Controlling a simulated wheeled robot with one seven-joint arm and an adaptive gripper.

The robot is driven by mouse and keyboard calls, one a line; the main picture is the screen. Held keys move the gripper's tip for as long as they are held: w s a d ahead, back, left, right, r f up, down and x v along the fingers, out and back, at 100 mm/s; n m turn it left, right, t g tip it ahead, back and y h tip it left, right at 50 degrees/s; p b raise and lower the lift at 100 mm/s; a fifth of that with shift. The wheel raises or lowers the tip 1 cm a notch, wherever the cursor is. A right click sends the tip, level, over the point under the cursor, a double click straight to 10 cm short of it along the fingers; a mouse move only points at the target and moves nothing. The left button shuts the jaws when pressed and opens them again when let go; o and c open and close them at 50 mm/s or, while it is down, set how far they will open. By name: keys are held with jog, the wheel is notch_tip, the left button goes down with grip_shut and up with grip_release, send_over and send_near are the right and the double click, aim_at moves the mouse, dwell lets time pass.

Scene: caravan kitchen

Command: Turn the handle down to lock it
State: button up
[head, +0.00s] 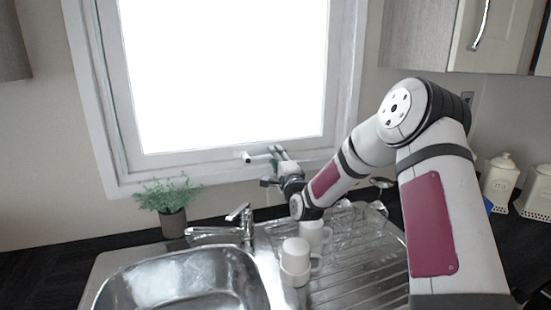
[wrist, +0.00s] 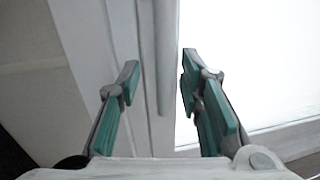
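The window handle (head: 259,158) is a short pale bar on the lower frame of the window in the head view. It lies roughly level, its left end sticking out past my gripper. In the wrist view the handle (wrist: 164,60) appears as a grey bar running down from the top edge, between the two teal fingers. My gripper (wrist: 160,72) is open, with a finger on each side of the bar and visible gaps on both sides. In the head view my gripper (head: 275,157) is at the handle's right part and partly hides it.
Below the window are a sink (head: 185,283) with a tap (head: 240,228), white mugs (head: 295,262) and glasses on the drainer. A potted plant (head: 172,205) stands left of my gripper. The bright window pane (head: 225,75) is above the handle.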

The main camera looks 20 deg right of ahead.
jog(key=s+f, duration=0.2)
jog(key=s, duration=0.9)
jog(key=shift+s, duration=0.4)
jog(key=shift+a, duration=0.1)
jog(key=s+a+r+n+g, duration=0.3)
jog(key=s+a+n+g, duration=0.3)
jog(key=s+n+g, duration=0.4)
jog(key=s+a+n+g, duration=0.1)
jog(key=s+n+g, duration=0.2)
jog(key=s, duration=1.2)
jog(key=s+a+r+n+g, duration=0.1)
jog(key=s+n, duration=0.4)
jog(key=s, duration=1.1)
jog(key=shift+a+r+g, duration=0.25)
jog(key=shift+r+g, duration=0.05)
jog(key=shift+g, duration=0.6)
